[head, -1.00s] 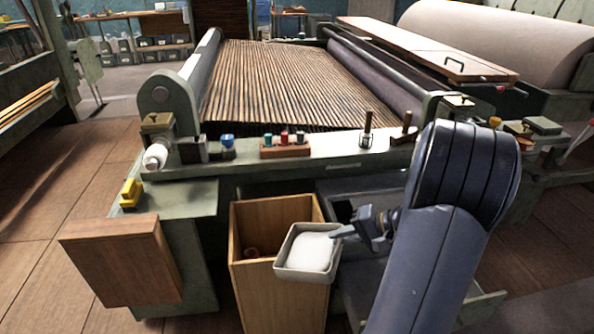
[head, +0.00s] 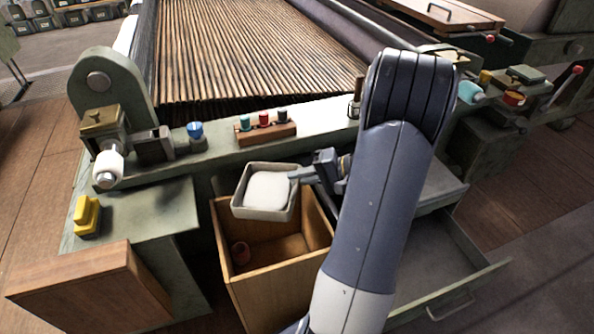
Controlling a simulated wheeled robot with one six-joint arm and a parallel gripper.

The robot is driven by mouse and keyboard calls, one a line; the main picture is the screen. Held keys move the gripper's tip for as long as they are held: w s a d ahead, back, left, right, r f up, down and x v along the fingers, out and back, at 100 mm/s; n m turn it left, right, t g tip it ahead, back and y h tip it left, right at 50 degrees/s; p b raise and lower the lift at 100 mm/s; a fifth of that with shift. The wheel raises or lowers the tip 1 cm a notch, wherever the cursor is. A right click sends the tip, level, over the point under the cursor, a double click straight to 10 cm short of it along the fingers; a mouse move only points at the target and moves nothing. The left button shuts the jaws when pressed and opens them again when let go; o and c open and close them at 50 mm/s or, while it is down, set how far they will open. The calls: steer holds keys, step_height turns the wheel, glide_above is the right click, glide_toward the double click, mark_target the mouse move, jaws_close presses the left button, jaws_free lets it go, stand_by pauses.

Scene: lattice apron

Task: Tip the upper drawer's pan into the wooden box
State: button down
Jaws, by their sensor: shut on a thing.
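My gripper (head: 300,177) is shut on the right-hand rim of the pan (head: 240,205). The pan is a pale square tray holding a white mass (head: 268,190). It is held roughly level above the back part of the open wooden box (head: 262,295).
A green machine bench runs behind the box, with a rack of small coloured-top bobbins (head: 265,132) and a blue-topped piece (head: 195,131) on it. A yellow block (head: 87,215) sits on the left ledge. A brown wooden panel (head: 90,290) juts out at front left.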

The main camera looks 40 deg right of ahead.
steer(key=shift+w+a+r+g+h+p, duration=0.25)
steer(key=shift+r+p, duration=0.3)
steer(key=shift+p, duration=0.3)
steer(key=g+h+p, duration=0.1)
steer(key=p, duration=0.1)
steer(key=w+a+g+h+p, duration=0.1)
steer(key=p, duration=0.2)
steer(key=shift+w+a+r, duration=0.1)
steer(key=shift+a+r, duration=0.05)
steer(key=shift+r, duration=0.25)
steer(key=w+a+g+h+p, duration=0.2)
steer(key=p, duration=0.8)
steer(key=w+a+r+g+h+p, duration=0.1)
steer(key=w+g+h+p, duration=0.1)
steer(key=p, duration=0.8)
steer(key=shift+a+r+g+h, duration=0.15)
steer(key=shift+a+g+h, duration=0.3)
steer(key=shift+g, duration=0.1)
steer(key=p, duration=0.4)
steer(key=shift+w+a+h, duration=0.25)
steer(key=shift+a+h, duration=0.05)
steer(key=shift+w+a+g+h+p, duration=0.9)
steer(key=shift+g+p, duration=0.3)
steer(key=shift+p, duration=0.2)
